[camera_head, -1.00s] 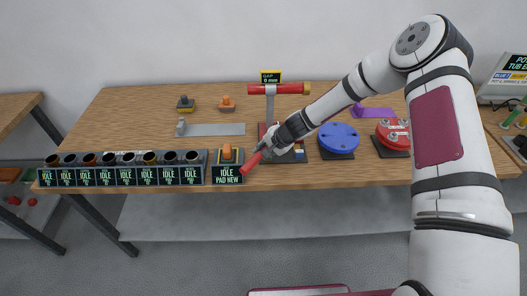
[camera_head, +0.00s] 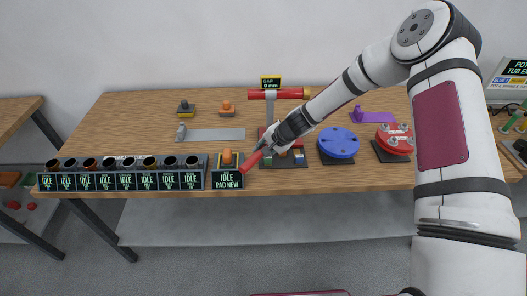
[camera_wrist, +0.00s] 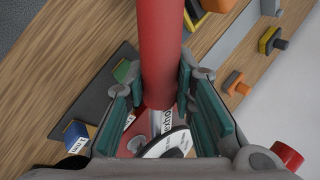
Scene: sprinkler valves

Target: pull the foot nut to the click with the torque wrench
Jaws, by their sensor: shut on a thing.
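My gripper (camera_head: 268,145) is shut on the red handle of the torque wrench (camera_head: 250,161), over the front of the bench. In the wrist view the red handle (camera_wrist: 160,50) runs between the two teal-padded fingers. A white scale disc with print (camera_wrist: 166,143) shows beyond the handle. The valve stand (camera_head: 270,112) is just behind my gripper, with a dark base (camera_head: 283,161), a grey post and a red bar across its top. Its sign reads GAP 0 mm. I cannot make out the foot nut; my gripper and the wrench cover part of the stand.
A row of black cups with IDLE signs (camera_head: 120,181) lines the front left edge. An orange-topped pad holder (camera_head: 227,160) stands left of the wrench. A blue round flange (camera_head: 338,143) and a red one (camera_head: 393,140) stand to the right. A grey plate (camera_head: 215,134) lies behind.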

